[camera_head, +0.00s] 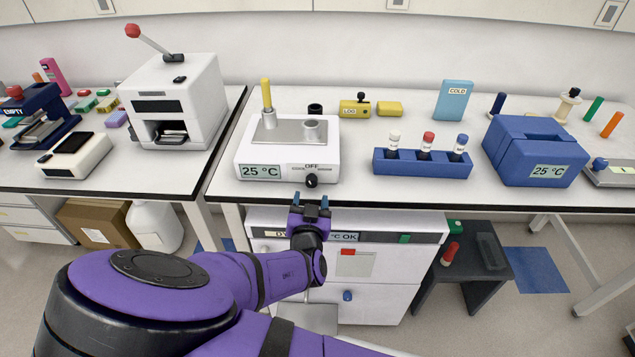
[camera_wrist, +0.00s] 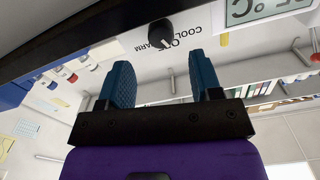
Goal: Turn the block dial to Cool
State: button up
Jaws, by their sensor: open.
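The white block unit (camera_head: 287,160) stands at the front of the right bench, with a "25 °C" display on its front. Its black block dial (camera_head: 311,180) sits under the labels COOL, OFF and WARM. In the head view the dial lies just beyond my gripper (camera_head: 310,204), which is near the bench's front edge and slightly below the dial. In the wrist view the dial (camera_wrist: 160,33) shows beyond the two blue fingertips (camera_wrist: 166,82), roughly between them. The fingers are apart with nothing between them, and do not touch the dial.
A yellow-handled tool (camera_head: 266,93) stands on the unit's top. A blue tube rack (camera_head: 421,165) and a blue box (camera_head: 534,150) are to the right. A white press (camera_head: 174,100) is to the left. The bench edge (camera_head: 400,203) runs close to my gripper.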

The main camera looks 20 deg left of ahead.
aim_at(311, 184)
jog(key=x, duration=0.7)
jog(key=shift+a, duration=0.1)
